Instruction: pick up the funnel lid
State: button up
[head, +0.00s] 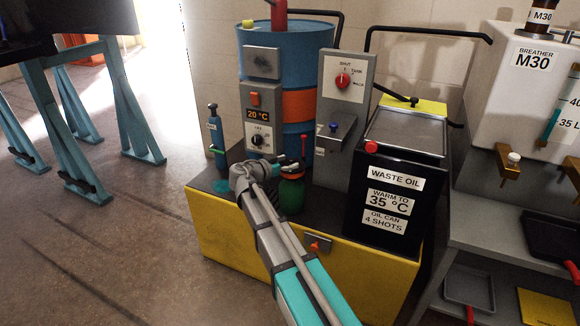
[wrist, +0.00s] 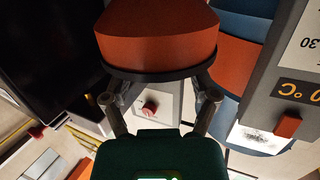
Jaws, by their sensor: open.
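In the wrist view an orange-red rounded piece with a dark rim (wrist: 157,38) fills the upper middle; it looks like the funnel lid, though I cannot be sure. My gripper (wrist: 162,84) is open, with one finger on each side just at the dark rim. I cannot tell whether the fingers touch it. A dark green body (wrist: 145,155) lies between the fingers' bases at the bottom edge.
A blue drum (head: 300,60) stands behind, with a control panel showing 20 °C (head: 257,114) and a valve panel with a red knob (head: 342,80) close by. The black waste oil box (head: 365,220) is to the right. The yellow bench (head: 225,235) is below; open floor lies left.

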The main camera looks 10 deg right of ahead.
jog(key=shift+x, duration=1)
jog(key=c, duration=1)
